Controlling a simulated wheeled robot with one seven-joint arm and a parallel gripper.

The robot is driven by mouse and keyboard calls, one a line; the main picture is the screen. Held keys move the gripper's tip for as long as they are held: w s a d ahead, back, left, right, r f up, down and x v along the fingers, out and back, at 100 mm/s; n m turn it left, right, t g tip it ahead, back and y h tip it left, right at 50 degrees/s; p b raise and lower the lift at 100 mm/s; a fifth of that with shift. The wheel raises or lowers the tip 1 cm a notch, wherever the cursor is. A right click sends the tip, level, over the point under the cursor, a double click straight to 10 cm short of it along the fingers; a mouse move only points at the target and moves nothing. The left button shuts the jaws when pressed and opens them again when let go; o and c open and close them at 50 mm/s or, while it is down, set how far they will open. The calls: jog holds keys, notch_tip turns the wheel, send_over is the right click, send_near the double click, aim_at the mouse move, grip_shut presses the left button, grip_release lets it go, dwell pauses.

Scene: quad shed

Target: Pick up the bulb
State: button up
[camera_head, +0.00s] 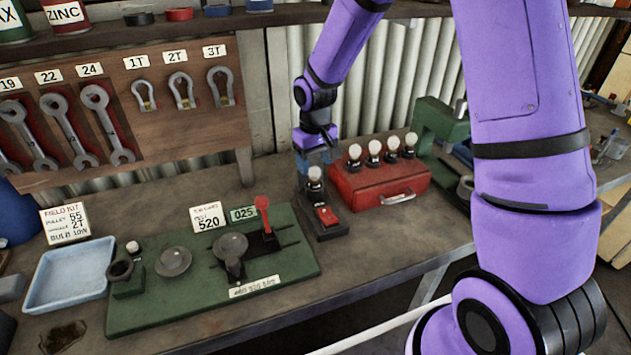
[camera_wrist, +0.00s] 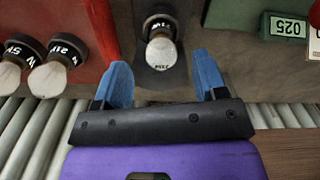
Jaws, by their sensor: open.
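A white-topped bulb with a dark base (camera_head: 315,173) stands upright on a small dark stand with a red switch (camera_head: 326,215). In the wrist view this bulb (camera_wrist: 161,53) lies ahead of and between my blue fingertips; its small label is unreadable. My gripper (camera_head: 318,155) is open and empty, directly above this bulb in the head view. Several similar bulbs (camera_head: 374,147) stand in a row on the red box (camera_head: 372,188) to the right. Two of them (camera_wrist: 62,72) show at the left of the wrist view, one seemingly marked 21W.
A green board (camera_head: 150,310) with fittings and a red lever (camera_head: 263,203) lies left of the stand. A pale blue tray (camera_head: 40,305) and a card reading FIELD KIT (camera_head: 65,223) are further left. A wrench board (camera_head: 170,130) and corrugated wall stand behind.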

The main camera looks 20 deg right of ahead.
aim_at(315, 170)
jog(key=shift+a+f, duration=0.1)
jog(key=shift+f, duration=2.75)
jog(key=shift+c, duration=0.5)
jog(key=c, duration=0.9)
